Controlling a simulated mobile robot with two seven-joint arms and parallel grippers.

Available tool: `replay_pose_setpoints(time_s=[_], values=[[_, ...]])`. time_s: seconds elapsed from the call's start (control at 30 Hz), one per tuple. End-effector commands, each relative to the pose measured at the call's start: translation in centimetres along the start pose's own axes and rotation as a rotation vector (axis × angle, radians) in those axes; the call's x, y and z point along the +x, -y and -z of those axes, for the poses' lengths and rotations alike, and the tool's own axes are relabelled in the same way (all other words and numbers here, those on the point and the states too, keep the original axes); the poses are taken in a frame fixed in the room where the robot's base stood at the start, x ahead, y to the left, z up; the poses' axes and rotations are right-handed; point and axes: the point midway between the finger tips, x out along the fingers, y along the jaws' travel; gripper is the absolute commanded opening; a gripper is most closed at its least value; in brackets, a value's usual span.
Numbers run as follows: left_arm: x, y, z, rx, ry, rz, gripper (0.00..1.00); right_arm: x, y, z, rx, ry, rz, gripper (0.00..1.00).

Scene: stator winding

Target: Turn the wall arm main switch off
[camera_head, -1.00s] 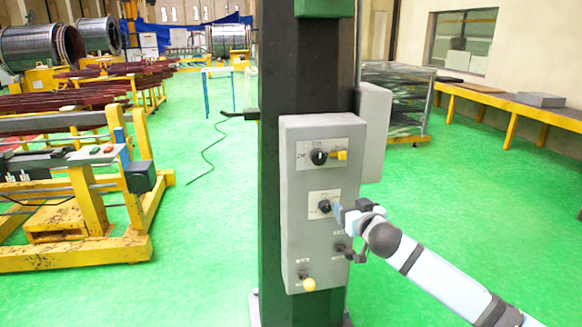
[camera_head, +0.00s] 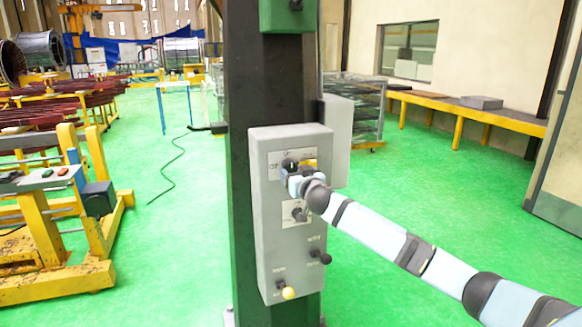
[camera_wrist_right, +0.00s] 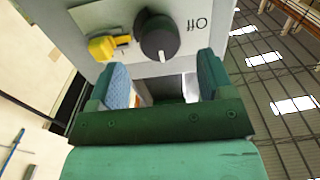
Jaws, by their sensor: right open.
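The grey control box (camera_head: 264,220) is fixed to the dark column. Its main switch is a black round knob (camera_head: 290,166) on a white plate near the top, partly hidden by my right gripper (camera_head: 290,182). In the right wrist view the knob (camera_wrist_right: 157,36) has a white mark and sits beside the word "Off", with a yellow tab (camera_wrist_right: 108,46) on its other side. My right gripper (camera_wrist_right: 162,85) is open, its two fingers either side of and just short of the knob, with nothing between them. My left gripper is not in view.
Lower on the box are a second black knob (camera_head: 299,214), a black lever knob (camera_head: 324,258) and a yellow-tipped one (camera_head: 288,293). A smaller grey box (camera_head: 338,135) is behind at right.

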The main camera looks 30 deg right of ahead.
Motion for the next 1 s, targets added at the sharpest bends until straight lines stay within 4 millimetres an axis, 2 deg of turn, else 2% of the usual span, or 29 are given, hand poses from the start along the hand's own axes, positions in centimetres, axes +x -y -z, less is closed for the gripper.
replay_pose_setpoints(time_s=[0.1, 0.3, 0.67, 0.9, 1.0], values=[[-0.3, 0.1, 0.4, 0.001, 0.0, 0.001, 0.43, 2.3, 0.0, 0.2, 0.001, 0.001, -0.001, 0.74], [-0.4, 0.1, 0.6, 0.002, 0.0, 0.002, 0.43, 4.4, 0.0, 0.1, 0.0, 0.0, -0.001, 0.74], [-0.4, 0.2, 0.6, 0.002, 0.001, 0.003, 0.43, 4.9, 0.1, -0.1, 0.0, 0.001, 0.001, 0.74], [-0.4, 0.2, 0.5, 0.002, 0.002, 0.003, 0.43, 4.8, 0.0, -0.1, 0.0, 0.001, 0.001, 0.25], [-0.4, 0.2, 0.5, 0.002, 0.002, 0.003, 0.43, 4.8, 0.0, -0.1, -0.001, 0.001, 0.0, 0.25]])
